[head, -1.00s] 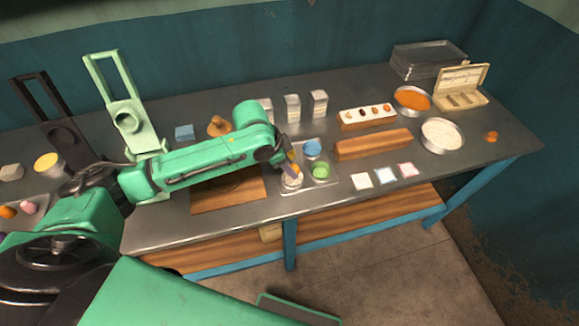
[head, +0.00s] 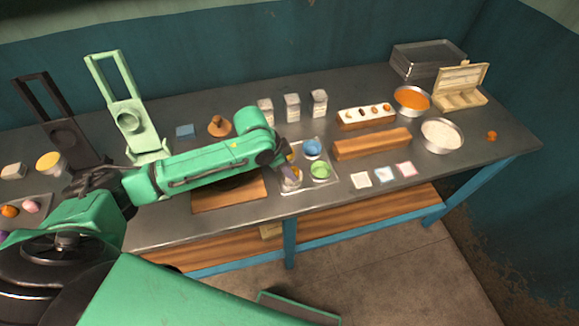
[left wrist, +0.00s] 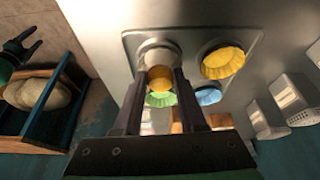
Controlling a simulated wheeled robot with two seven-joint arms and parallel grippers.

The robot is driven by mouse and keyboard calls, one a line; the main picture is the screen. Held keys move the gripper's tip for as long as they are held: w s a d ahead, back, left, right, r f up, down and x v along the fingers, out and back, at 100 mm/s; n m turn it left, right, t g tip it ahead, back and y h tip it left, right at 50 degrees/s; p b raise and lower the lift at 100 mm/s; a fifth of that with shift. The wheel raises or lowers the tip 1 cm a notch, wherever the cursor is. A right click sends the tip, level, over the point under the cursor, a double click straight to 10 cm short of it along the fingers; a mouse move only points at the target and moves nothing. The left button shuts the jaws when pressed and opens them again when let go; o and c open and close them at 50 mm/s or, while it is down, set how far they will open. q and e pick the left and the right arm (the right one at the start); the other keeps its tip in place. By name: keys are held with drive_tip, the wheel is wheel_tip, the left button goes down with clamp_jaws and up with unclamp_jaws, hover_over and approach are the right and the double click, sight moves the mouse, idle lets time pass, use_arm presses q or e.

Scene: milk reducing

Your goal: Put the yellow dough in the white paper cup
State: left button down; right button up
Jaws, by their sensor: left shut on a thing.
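My left gripper (left wrist: 160,76) is shut on the yellow dough (left wrist: 160,84), a small ball between its fingertips. In the head view the left gripper (head: 286,172) points down at the white paper cup (head: 291,185), at the tray's front left. In the left wrist view the white paper cup (left wrist: 158,52) shows just beyond the fingertips, overlapping the dough. I cannot tell whether the dough touches the cup. My right gripper (left wrist: 33,43) shows at the left edge of the left wrist view, apparently open and empty.
The metal tray (head: 333,182) also holds a green cup (head: 320,170), a blue cup (head: 312,148) and a yellow cup (left wrist: 223,62). White containers (head: 292,107) stand behind, and a wooden block (head: 372,144) lies to the right.

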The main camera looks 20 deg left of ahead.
idle(0.4)
use_arm(q)
drive_tip(key=shift+c, duration=1.9)
unclamp_jaws()
drive_tip(key=b+v, duration=0.1)
drive_tip(key=v, duration=1.3)
drive_tip(key=shift+a+r, duration=0.15)
drive_tip(key=shift+r, duration=0.1)
